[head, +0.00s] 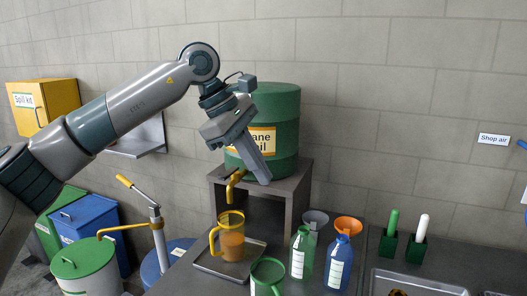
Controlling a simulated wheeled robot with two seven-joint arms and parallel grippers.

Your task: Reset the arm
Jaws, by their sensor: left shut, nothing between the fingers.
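My left arm (125,110) reaches in from the left and is raised, bent at an upper joint. My left gripper (262,178) hangs down from it, in front of the green drum and its orange label. It is shut and holds nothing. The gripper covers part of the drum's label. My right gripper is not in the frame.
The green drum (281,105) sits on a dark stand (297,190). An orange jug (230,238) with amber liquid stands on a tray (204,262). Bottles (301,255) and funnels stand right of it. Bins and a pump (157,225) stand at lower left.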

